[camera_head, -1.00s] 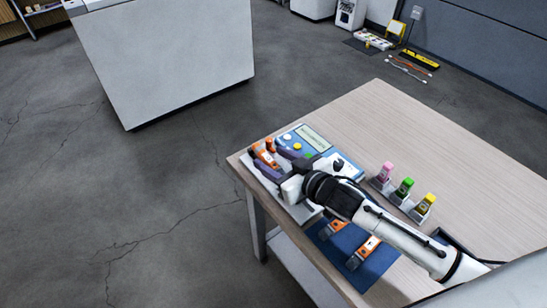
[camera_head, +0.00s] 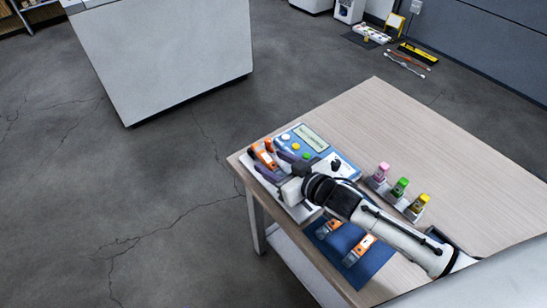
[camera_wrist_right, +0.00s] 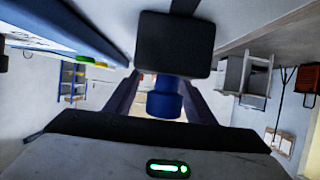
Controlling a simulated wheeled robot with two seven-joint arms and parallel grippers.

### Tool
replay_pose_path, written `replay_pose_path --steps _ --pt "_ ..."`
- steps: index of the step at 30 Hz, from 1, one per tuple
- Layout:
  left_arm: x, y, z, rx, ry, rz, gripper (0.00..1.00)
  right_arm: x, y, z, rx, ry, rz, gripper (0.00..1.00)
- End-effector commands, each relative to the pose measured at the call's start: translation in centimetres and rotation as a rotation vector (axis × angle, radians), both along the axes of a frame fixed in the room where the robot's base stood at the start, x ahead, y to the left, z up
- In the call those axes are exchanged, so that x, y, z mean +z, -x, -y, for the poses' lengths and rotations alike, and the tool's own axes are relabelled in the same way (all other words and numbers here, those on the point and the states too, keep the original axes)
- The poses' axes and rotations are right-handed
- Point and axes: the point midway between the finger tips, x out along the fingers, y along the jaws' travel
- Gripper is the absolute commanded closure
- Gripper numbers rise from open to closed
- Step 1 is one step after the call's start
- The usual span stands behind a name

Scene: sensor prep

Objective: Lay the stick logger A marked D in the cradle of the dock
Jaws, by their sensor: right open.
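An orange stick logger (camera_head: 264,157) lies at the left end of the white-and-blue dock (camera_head: 318,143), between the purple fingers of my right gripper (camera_head: 277,164). Another orange piece shows just behind it. My right gripper is open around the stick; contact cannot be told. In the right wrist view, a blue round piece (camera_wrist_right: 165,99) shows between the fingers. Two more orange-and-grey stick loggers (camera_head: 330,228) (camera_head: 360,248) lie on a blue mat (camera_head: 376,262) in front of the arm. The marks are too small to read. The cradle is largely hidden by the gripper. My left gripper is out of view.
A rack with pink (camera_head: 383,169), green (camera_head: 401,186) and yellow (camera_head: 421,203) topped items stands right of the dock. A dark tray is partly hidden behind my arm. The back and right of the wooden table (camera_head: 400,125) are clear.

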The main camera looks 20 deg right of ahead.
Motion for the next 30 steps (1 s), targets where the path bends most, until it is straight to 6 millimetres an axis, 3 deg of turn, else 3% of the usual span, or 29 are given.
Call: replay_pose_path --steps 10,19,30 --pt "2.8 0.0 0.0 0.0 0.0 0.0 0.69 3.4 -0.3 0.0 -0.001 -0.004 0.015 0.5" --pt "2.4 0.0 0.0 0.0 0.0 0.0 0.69 5.0 -0.4 0.0 0.0 -0.003 0.018 0.5" --pt "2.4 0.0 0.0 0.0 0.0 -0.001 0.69 5.1 -0.4 0.0 0.0 -0.003 0.018 0.5"
